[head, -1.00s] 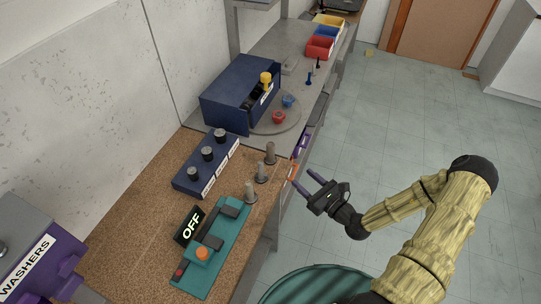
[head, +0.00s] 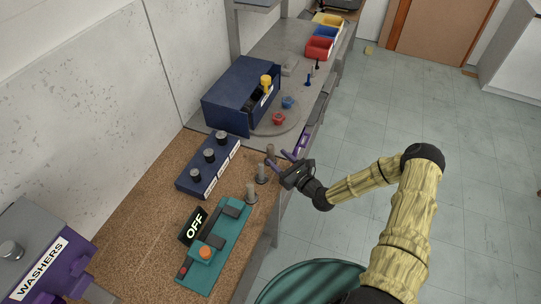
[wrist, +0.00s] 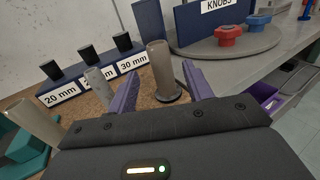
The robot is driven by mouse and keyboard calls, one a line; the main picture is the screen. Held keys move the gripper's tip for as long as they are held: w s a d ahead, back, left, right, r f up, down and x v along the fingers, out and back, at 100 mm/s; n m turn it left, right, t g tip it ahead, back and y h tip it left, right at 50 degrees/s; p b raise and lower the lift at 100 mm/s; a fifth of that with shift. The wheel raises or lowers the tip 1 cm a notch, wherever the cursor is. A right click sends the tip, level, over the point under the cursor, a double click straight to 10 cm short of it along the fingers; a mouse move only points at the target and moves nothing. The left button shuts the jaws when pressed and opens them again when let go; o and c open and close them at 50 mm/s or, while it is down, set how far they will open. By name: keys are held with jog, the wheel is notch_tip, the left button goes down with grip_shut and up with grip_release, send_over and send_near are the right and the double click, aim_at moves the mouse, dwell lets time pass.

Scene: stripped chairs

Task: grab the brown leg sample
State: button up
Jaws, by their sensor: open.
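Three upright round leg samples stand in a row near the bench's right edge. The farthest, brownish one (head: 270,150) looks like the brown leg sample, though the colours are close. In the wrist view this brownish leg sample (wrist: 160,72) stands upright on a dark round base, ahead of and between my fingers. My gripper (head: 276,157) is open, its purple fingers pointing at that sample; they also show in the wrist view (wrist: 162,70). I cannot tell whether they touch it. The middle sample (head: 261,173) and the nearest sample (head: 251,193) look greyer or beige.
A blue block with black pegs and size labels (head: 209,166) stands left of the samples. A teal panel with an orange knob (head: 222,240) and an OFF sign (head: 193,226) are nearer. A blue knobs box (head: 240,107) and grey turntable (head: 262,128) lie beyond.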

aim_at(273, 154)
jog(key=shift+w+a+p, duration=0.35)
jog(key=shift+p, duration=0.1)
jog(key=p+x, duration=0.1)
jog(key=x, duration=0.3)
jog(key=shift+w+f, duration=0.1)
jog(key=shift+w, duration=0.05)
jog(key=c, duration=1.1)
notch_tip(273, 154, up, 10)
jog(key=shift+b, duration=0.85)
